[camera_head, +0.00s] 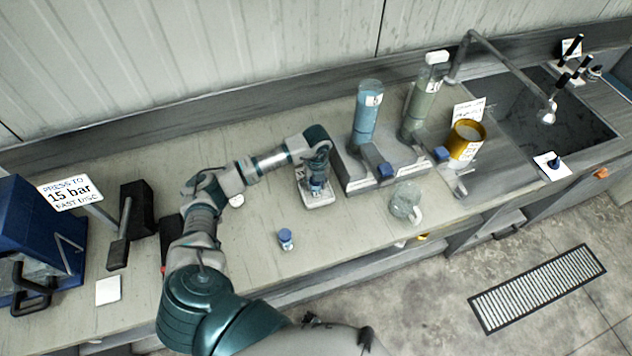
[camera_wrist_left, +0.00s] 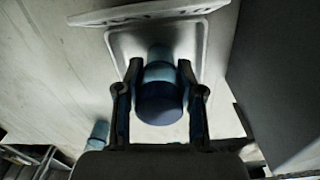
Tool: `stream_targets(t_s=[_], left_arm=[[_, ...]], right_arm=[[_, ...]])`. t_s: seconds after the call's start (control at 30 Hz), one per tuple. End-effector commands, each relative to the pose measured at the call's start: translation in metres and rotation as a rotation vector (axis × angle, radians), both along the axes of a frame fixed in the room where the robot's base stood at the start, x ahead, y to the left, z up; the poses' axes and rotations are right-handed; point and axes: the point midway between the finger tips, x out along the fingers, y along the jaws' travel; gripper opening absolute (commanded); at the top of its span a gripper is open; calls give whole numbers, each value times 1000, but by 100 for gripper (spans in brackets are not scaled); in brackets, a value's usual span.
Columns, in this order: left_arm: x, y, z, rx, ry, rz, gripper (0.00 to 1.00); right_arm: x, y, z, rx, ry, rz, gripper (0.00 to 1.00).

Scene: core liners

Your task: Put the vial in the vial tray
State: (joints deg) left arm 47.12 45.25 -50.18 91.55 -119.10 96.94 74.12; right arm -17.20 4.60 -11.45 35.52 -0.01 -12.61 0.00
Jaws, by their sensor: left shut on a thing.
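The vial (camera_wrist_left: 158,98), with a dark blue cap and a paler body, is between the two fingers of my left gripper (camera_wrist_left: 160,100) in the left wrist view. The gripper is shut on it. In the head view my left gripper (camera_head: 317,180) points down over the pale vial tray (camera_head: 320,202). The tray (camera_wrist_left: 118,42) also shows behind the vial in the wrist view. I cannot tell whether the vial's bottom touches the tray. My right gripper is not in view.
A second blue-capped vial (camera_head: 286,239) stands on the counter near its front edge. A dispenser base (camera_head: 352,184) with two tall cylinders stands right of the tray. A glass mug (camera_head: 405,203) is in front of it. A blue press (camera_head: 35,240) stands far left.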

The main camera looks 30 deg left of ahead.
Motion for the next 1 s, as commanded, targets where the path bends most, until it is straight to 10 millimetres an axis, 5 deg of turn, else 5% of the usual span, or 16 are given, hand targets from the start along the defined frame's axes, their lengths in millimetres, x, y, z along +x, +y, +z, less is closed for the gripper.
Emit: stream_targets(t_s=[0.17,0.2,0.3,0.67,1.0], left_arm=[[0,0,-2,0,0,0,4],[0,0,-2,0,0,0,45],[0,0,-1,0,0,0,63],[0,0,4,0,-1,0,63],[1,-1,72,0,-4,-1,63]], right_arm=[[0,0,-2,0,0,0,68],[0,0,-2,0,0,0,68],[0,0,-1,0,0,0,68],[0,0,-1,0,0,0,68],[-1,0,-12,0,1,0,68]])
